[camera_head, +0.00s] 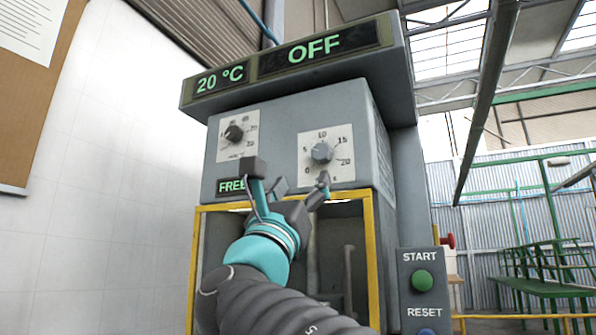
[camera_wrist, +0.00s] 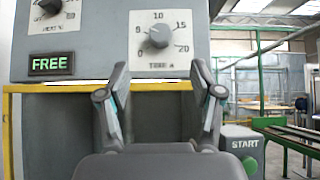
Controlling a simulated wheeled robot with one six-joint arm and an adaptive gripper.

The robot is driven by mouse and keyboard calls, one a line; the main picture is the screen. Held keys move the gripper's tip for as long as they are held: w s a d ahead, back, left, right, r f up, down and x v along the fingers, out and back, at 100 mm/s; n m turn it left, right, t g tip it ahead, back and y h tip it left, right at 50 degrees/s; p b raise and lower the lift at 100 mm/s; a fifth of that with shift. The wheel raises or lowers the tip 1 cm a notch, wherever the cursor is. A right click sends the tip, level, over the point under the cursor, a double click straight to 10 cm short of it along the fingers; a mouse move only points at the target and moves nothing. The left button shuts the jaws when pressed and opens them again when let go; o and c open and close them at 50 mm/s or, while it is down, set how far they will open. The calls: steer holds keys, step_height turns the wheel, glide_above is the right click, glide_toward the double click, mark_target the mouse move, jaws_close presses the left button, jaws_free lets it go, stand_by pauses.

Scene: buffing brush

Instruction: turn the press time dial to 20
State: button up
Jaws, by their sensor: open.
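The press time dial (camera_head: 321,153) is a round grey knob on a pale scale plate marked 0 to 20, on the right of the machine's front. In the wrist view the dial (camera_wrist: 160,36) shows above and between my fingers. I cannot tell for certain which number its pointer marks. My gripper (camera_head: 301,186) is open and empty, below the dial in the head view. In the wrist view my gripper (camera_wrist: 160,78) has its two fingers spread, with nothing between them. No contact with the dial shows.
A second dial (camera_head: 234,133) sits to the left, above a green FREE display (camera_head: 231,185). The top display (camera_head: 320,48) reads 20 °C and OFF. A yellow frame (camera_head: 371,255) surrounds the opening below. A START button (camera_head: 422,281) is at the lower right.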

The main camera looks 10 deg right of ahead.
mark_target(319, 151)
steer(key=p+x, duration=0.3)
steer(key=x, duration=0.9)
steer(key=shift+d, duration=0.15)
steer(key=c, duration=1.1)
